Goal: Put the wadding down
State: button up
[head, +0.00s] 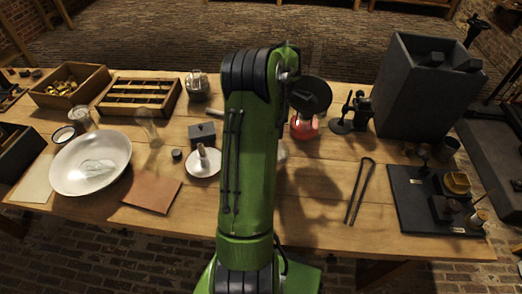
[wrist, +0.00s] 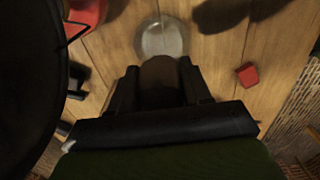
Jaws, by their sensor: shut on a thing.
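In the wrist view my gripper (wrist: 158,82) is shut on a dark brown, rounded bundle, the wadding (wrist: 160,73). The wadding sits between the two black fingers, and its lower part is in shadow. Beyond it is a pale round dish (wrist: 162,38) on the wooden table (wrist: 215,50). I cannot tell the exact height of the wadding above the table. In the head view my green arm hides the gripper and the wadding. Only a pale edge of a dish (head: 282,152) shows just right of the arm.
A red-based vessel (head: 304,128) and a black stand (head: 342,125) are behind, right of my arm. A white saucer (head: 203,168) and grey box (head: 202,134) are left. Tongs (head: 359,190) lie right, near a dark tray (head: 408,205). A small red block (wrist: 247,75) shows in the wrist view.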

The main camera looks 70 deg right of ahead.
notch_tip(320, 180, down, 10)
jog(key=shift+s+f+b, duration=0.1)
jog(key=shift+b, duration=1.15)
jog(key=o, duration=0.7)
notch_tip(320, 180, up, 12)
jog(key=p, duration=0.3)
jog(key=shift+r, duration=0.2)
